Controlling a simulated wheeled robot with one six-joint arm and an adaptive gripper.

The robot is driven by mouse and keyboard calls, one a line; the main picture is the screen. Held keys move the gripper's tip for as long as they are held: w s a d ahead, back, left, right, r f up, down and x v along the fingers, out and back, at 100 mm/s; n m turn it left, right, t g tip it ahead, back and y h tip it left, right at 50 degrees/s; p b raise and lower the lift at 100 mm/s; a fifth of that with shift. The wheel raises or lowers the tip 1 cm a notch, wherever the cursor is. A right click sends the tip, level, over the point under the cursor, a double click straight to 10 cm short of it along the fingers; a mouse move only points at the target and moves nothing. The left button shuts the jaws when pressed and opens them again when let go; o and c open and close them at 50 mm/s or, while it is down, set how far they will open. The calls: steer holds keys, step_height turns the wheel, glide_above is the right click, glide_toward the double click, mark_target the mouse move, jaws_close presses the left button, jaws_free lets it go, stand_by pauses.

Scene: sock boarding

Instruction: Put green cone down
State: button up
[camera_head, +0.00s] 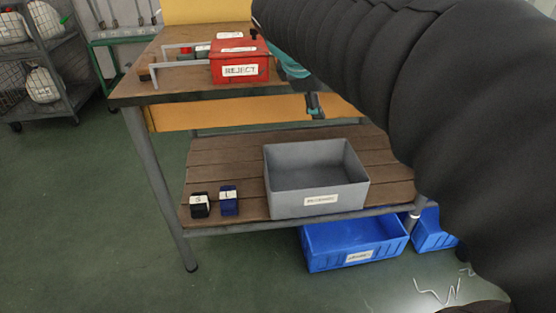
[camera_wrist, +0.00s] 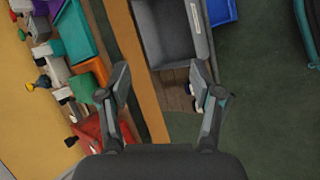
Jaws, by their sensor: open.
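My gripper (camera_wrist: 160,84) is open in the wrist view, with nothing between its fingers. It points down past the front edge of the workbench. In the head view a fingertip of it shows just beyond that edge, above the lower shelf, and my dark arm hides the rest. I cannot make out a green cone for certain in either view. In the wrist view a teal-green box (camera_wrist: 75,30) and a smaller green box (camera_wrist: 84,87) lie on the bench, to the left of my gripper.
The bench top (camera_head: 135,90) carries a red REJECT bin (camera_head: 240,68). On the lower shelf (camera_head: 220,165) stand an empty grey bin (camera_head: 317,202) and two dark blocks, S (camera_head: 200,206) and L (camera_head: 229,203). A blue bin (camera_head: 350,243) stands below.

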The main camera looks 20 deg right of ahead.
steer(key=s+a+f+m+t+y, duration=0.1)
steer(key=s+a+f+m+y, duration=0.5)
steer(key=s+a+f+m, duration=0.5)
steer(key=s+a+f, duration=0.1)
steer(key=s+f, duration=0.2)
steer(key=f, duration=0.1)
steer(key=shift+s+a, duration=0.35)
stand_by(0.3)
